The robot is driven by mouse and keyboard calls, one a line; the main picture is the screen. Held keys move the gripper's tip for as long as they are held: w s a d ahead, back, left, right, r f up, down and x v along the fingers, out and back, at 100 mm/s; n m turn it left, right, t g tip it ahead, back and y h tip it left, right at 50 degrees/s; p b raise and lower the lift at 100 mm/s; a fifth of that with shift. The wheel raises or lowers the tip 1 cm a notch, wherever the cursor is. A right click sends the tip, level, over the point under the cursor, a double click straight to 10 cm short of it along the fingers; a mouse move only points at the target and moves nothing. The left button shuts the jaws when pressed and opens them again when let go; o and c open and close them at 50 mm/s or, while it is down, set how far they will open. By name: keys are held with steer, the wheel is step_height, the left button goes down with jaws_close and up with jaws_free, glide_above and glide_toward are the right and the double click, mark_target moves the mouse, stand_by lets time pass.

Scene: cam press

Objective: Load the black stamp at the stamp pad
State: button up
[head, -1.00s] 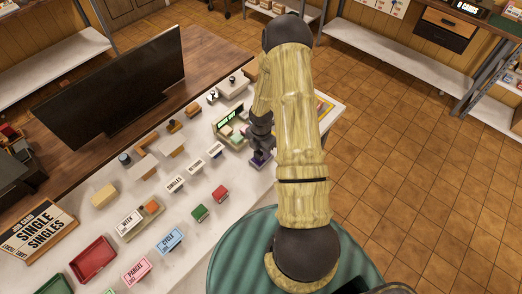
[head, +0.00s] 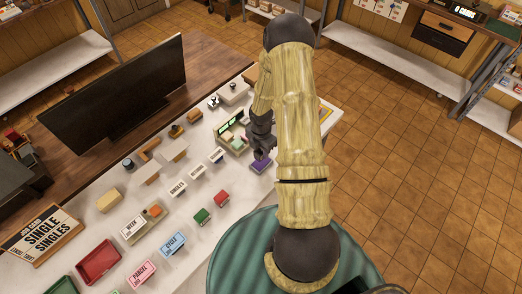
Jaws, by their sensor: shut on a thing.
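My gripper (head: 262,151) is dark and points down near the far right part of the white counter. It is shut on a small dark thing, taken to be the black stamp, which is hard to tell from the dark fingers. Directly below it is a small purple block (head: 261,166), which looks like the stamp pad. The gripper covers part of its top, and I cannot tell whether the held thing touches it.
A green-framed device (head: 230,132) stands just left of the gripper. Red (head: 221,198) and green (head: 202,216) blocks, label cards and a red tray (head: 98,262) lie nearer. A monitor (head: 115,95) stands behind. The counter (head: 190,245) has clear patches in front.

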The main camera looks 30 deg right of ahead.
steer(key=shift+r+p, duration=1.1)
steer(key=shift+r, duration=0.4)
steer(key=shift+f, duration=0.1)
